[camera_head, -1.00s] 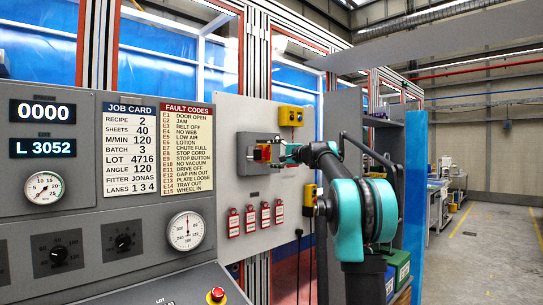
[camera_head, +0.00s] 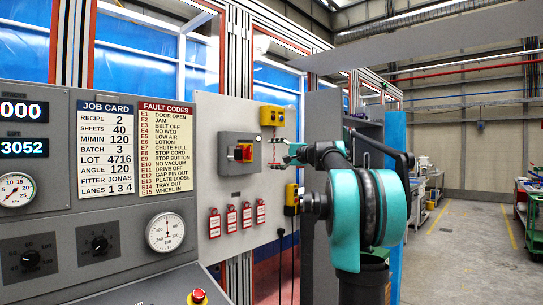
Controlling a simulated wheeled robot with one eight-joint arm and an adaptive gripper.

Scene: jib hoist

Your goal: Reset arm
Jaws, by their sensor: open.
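My arm is teal and black and stands right of the centre in the head view. My gripper (camera_head: 277,154) points left and its fingers are apart with nothing between them. It is just right of a red and yellow rotary switch (camera_head: 243,153) on a grey box, with a visible gap between them. The grey box is fixed to a light panel (camera_head: 208,122).
Several red padlock tags (camera_head: 231,222) hang below the switch. A yellow box (camera_head: 272,116) is above my gripper and a yellow pendant (camera_head: 291,199) below it. A control console (camera_head: 90,240) fills the left. Open floor (camera_head: 470,235) lies at the right.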

